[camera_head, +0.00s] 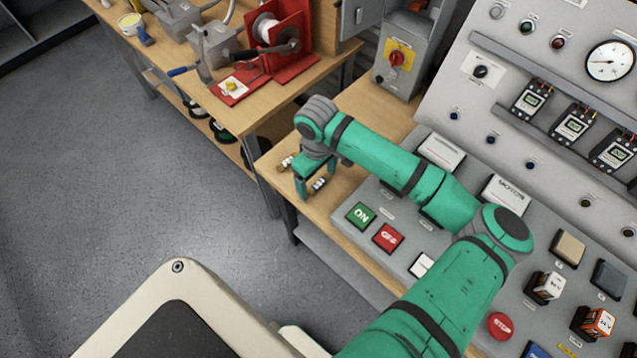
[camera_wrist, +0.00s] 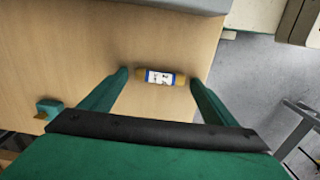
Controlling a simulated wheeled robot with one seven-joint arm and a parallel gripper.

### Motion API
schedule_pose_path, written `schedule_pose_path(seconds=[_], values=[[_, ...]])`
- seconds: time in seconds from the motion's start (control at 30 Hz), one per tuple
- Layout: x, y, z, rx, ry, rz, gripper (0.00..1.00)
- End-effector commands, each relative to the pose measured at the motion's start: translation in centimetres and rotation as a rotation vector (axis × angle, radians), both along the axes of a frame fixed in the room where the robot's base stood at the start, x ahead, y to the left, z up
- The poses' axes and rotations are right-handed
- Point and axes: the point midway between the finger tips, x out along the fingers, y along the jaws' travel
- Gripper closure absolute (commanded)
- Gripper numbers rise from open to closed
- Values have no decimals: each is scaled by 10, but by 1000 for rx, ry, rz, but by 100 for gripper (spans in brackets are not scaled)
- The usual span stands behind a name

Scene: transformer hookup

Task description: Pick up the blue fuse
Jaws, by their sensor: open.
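The blue fuse (camera_wrist: 161,77) is a small cylinder with brass ends, blue bands and a white label. In the wrist view it lies on its side on the wooden bench top, between and beyond the tips of my gripper's fingers (camera_wrist: 160,84). In the head view a small white-and-blue fuse (camera_head: 319,184) lies by my gripper (camera_head: 314,183), which is over the near corner of the bench. My gripper is open, with nothing held. I cannot tell the exact height of the fingers above the wood.
Another small fuse (camera_head: 287,162) lies near the bench's left edge. The grey control panel, with a green ON button (camera_head: 360,215) and a red button (camera_head: 388,237), stands close to the right. A second bench with a red winding stand (camera_head: 283,40) is behind.

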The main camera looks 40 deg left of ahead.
Motion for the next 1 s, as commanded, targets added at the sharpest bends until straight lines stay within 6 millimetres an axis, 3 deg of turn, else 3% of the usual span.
schedule_pose_path(seconds=[0.07, 0.23, 0.67, 0.87, 1.0], values=[[0, 0, 0, 0, 0, 0, 24], [0, 0, 0, 0, 0, 0, 63], [0, 0, 6, 1, 0, 0, 63], [0, 1, 33, 3, -1, 0, 63], [-19, -16, 62, 5, -1, 2, 63]])
